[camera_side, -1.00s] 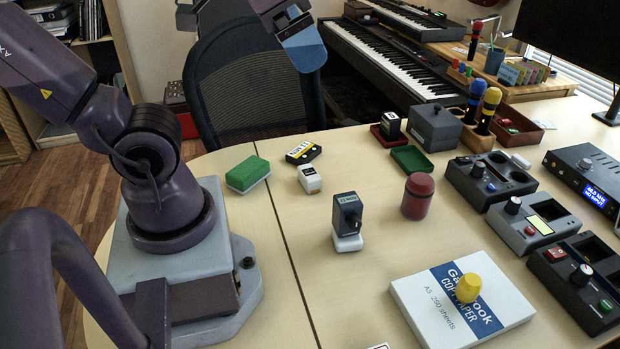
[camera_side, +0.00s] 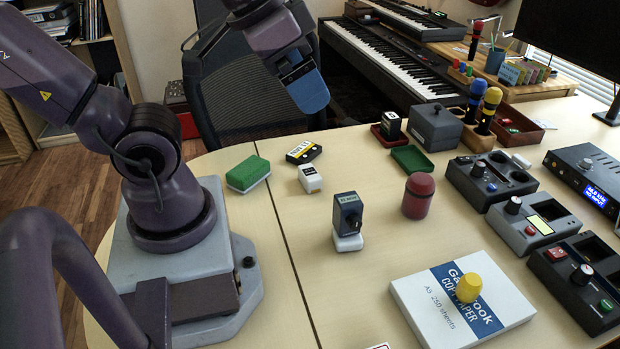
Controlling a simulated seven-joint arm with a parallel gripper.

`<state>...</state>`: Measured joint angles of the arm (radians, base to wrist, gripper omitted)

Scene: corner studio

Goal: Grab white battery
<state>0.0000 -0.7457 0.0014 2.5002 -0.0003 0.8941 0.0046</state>
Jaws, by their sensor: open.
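A small white block with a dark label on its side (camera_side: 310,178), which looks like the white battery, lies on the table right of the green block. My gripper (camera_side: 309,96), with a blue part at its end, is in the air above and behind it, in front of the chair back. The gripper is open and nothing shows in it. It is clear of the battery, and its far finger is hard to make out.
A black cassette-like box (camera_side: 304,152) and a green block (camera_side: 248,174) lie close to the battery. A dark device on a white base (camera_side: 348,215), a red canister (camera_side: 418,196) and a paper pack (camera_side: 420,310) stand nearer. Bare table lies left of the dark device.

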